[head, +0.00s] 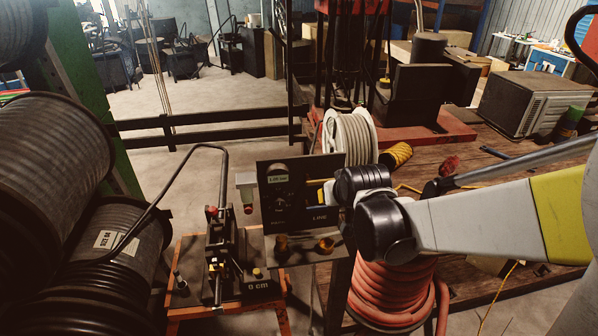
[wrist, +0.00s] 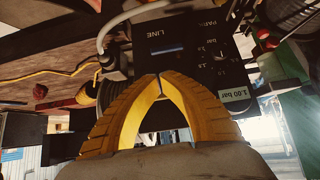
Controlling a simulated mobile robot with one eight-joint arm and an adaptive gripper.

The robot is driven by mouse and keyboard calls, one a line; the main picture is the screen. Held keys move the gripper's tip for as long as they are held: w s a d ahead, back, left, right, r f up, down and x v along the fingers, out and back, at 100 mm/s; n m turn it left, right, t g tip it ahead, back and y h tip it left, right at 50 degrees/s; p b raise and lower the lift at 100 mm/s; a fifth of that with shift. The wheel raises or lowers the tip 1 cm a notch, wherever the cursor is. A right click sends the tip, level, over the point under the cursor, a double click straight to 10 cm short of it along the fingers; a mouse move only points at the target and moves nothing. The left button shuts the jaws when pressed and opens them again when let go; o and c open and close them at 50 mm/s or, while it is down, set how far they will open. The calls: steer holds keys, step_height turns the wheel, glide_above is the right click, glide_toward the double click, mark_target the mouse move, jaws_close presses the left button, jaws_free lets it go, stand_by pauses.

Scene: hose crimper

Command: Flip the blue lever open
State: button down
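A black panel (head: 290,194) stands in the middle of the head view, with a small display reading 1.00 bar. It fills the upper middle of the wrist view (wrist: 208,65), upside down, with LINE lettering. A thin bluish bar (wrist: 168,50) shows on the panel; it may be the blue lever, but its position is unclear. My gripper (wrist: 160,76) has its yellow fingertips together in front of the panel, just below the bar in the wrist view. I see nothing held between them. In the head view my wrist partly hides the fingers and the panel's right side.
An orange stand with a black crimper (head: 222,245) is left of the panel, its long bent handle rising left. A red button (head: 248,208) sits beside the panel. Hose reels (head: 45,150) fill the left. A white reel (head: 349,138) and orange hose coil (head: 392,290) are near my arm.

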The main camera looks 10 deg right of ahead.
mark_target(324, 206)
steer(key=shift+s+d, duration=0.1)
steer(key=shift+d, duration=0.1)
steer(key=b+x, duration=0.3)
steer(key=x, duration=0.7)
steer(key=shift+a, duration=0.1)
